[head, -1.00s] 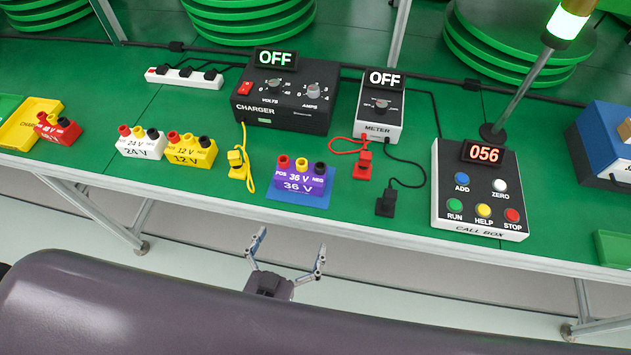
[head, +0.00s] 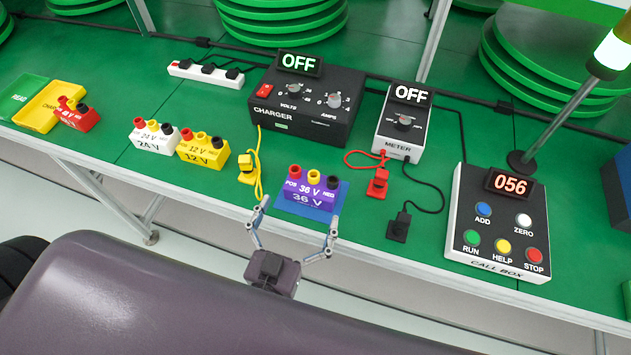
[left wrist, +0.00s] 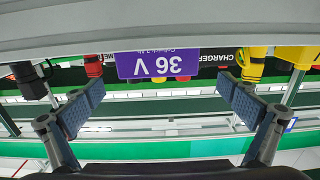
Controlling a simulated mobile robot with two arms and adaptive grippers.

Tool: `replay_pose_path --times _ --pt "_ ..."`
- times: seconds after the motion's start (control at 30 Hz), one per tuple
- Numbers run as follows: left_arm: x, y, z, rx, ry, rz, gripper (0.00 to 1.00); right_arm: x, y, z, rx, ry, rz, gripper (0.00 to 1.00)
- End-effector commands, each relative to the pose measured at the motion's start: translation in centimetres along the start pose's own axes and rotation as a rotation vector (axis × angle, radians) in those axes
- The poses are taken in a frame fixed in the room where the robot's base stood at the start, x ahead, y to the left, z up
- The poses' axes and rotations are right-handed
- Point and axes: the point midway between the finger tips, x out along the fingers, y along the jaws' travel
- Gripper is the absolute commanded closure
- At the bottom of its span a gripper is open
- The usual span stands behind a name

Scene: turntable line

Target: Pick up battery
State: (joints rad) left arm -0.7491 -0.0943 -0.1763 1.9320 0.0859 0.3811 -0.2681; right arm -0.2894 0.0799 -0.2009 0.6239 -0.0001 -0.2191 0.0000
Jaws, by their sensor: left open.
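The purple 36 V battery (head: 311,190) stands on a blue mat (head: 334,207) near the table's front edge, with red, yellow and black terminals on top. My left gripper (head: 296,218) is open and empty, just in front of the battery, with its fingertips near the mat's front corners. In the left wrist view the battery's 36 V label (left wrist: 158,64) appears upside down between and beyond the open fingers (left wrist: 160,92). Other batteries stand to the left: yellow 12 V (head: 203,153), white 24 V (head: 154,138) and a red one (head: 78,116). My right gripper is not in view.
The black charger (head: 300,108) and the meter (head: 399,130) stand behind, both reading OFF. A yellow plug (head: 247,170) is left of the battery; red (head: 378,183) and black (head: 399,227) plugs are right. The call box (head: 500,225) reads 056.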

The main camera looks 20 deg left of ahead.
Motion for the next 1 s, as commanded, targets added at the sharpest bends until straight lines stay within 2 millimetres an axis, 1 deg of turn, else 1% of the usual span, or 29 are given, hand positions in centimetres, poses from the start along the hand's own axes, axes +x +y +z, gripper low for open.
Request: replay_pose_path --times 0.17,0.37,0.5,0.6,0.7,0.9,0.93,1.0 --pt "1.9 0.0 -0.2 0.0 0.003 -0.001 0.0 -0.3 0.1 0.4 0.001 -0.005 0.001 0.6" --pt "4.0 0.2 -0.5 0.0 0.004 -0.001 0.0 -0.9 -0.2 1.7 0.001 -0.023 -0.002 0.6" --pt "6.0 0.3 -0.5 0.001 0.003 -0.001 0.0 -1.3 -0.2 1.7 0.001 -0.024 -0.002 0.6" --pt "7.0 0.3 -0.4 0.001 0.001 0.0 0.0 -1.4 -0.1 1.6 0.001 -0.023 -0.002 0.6" --pt "7.4 0.3 -0.3 0.0 0.0 0.0 0.0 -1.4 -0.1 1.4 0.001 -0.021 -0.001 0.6" --pt "7.5 0.3 -0.3 0.0 -0.001 0.0 0.0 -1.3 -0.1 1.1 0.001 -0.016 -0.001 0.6" --pt "7.4 0.3 -0.3 0.0 -0.001 0.0 0.01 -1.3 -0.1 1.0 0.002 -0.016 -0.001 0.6" --pt "7.4 0.3 -0.3 0.0 -0.001 0.0 0.09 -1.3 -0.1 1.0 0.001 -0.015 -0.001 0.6"
